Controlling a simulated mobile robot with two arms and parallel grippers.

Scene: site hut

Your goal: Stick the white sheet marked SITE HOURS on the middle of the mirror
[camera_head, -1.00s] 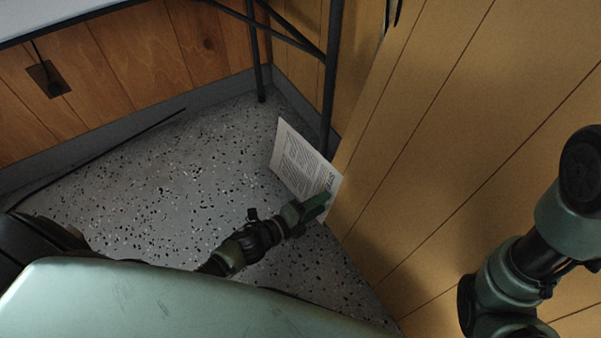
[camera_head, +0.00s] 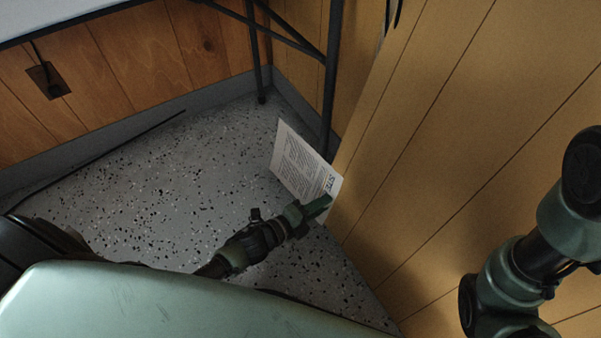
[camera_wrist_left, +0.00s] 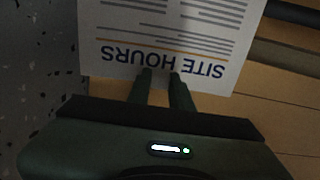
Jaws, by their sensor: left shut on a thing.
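The white SITE HOURS sheet (camera_head: 303,165) is held out over the floor, close to the yellow plank panel. In the left wrist view the sheet (camera_wrist_left: 168,25) shows its heading upside down, with lines of text and an orange line. My left gripper (camera_head: 322,203) is shut on the sheet's heading edge; its two fingers (camera_wrist_left: 162,82) show at that edge in the left wrist view. My right arm shows at the right edge of the head view, but its gripper is out of view. No mirror shows in these frames.
The yellow plank panel (camera_head: 440,150) fills the right side, close beside the sheet. Dark metal legs (camera_head: 331,80) of a table stand behind the sheet. A pale tabletop (camera_head: 50,15) is at upper left. Open speckled floor (camera_head: 170,190) lies to the left.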

